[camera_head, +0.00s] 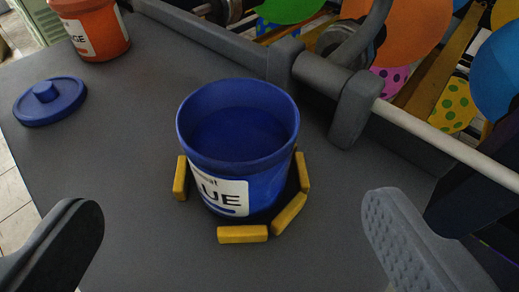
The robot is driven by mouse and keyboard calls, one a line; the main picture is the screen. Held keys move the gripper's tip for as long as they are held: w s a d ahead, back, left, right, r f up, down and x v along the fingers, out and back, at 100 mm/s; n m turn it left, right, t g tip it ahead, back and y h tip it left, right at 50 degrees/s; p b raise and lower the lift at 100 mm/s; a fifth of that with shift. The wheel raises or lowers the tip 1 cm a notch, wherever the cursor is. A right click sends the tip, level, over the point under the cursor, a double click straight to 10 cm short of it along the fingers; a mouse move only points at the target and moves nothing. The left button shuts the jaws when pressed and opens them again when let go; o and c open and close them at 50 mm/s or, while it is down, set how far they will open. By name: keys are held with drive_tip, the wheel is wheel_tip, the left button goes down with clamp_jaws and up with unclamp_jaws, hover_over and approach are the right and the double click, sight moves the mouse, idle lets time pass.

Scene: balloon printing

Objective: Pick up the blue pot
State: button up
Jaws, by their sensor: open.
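The blue pot (262,186) stands upright on a dark grey surface, near the middle of the view. Its top is open, with dark blue inside and a white label reading "UE" at the front. Several yellow blocks (243,234) sit around its base. My gripper (235,240) is open and empty, with one finger at the lower left and one at the lower right. The pot is ahead of the fingers, between their lines, and neither finger touches it.
A blue lid (48,101) with a knob lies on the grey surface (120,170) at the left. An orange pot (91,30) stands at the upper left. A grey rail with a light rod (445,145) runs behind the pot. Colourful balloon-like discs (404,30) are beyond it.

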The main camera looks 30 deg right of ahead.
sight(234, 162)
drive_tip(key=x, duration=0.5)
drive_tip(key=shift+w+d+f+b, duration=0.1)
drive_tip(key=shift+w+f+b, duration=0.15)
drive_tip(key=shift+b, duration=0.05)
drive_tip(key=shift+b+x, duration=0.45)
drive_tip(key=shift+x, duration=2.6)
drive_tip(key=shift+d+r, duration=0.1)
drive_tip(key=shift+r, duration=0.1)
drive_tip(key=c, duration=1.2)
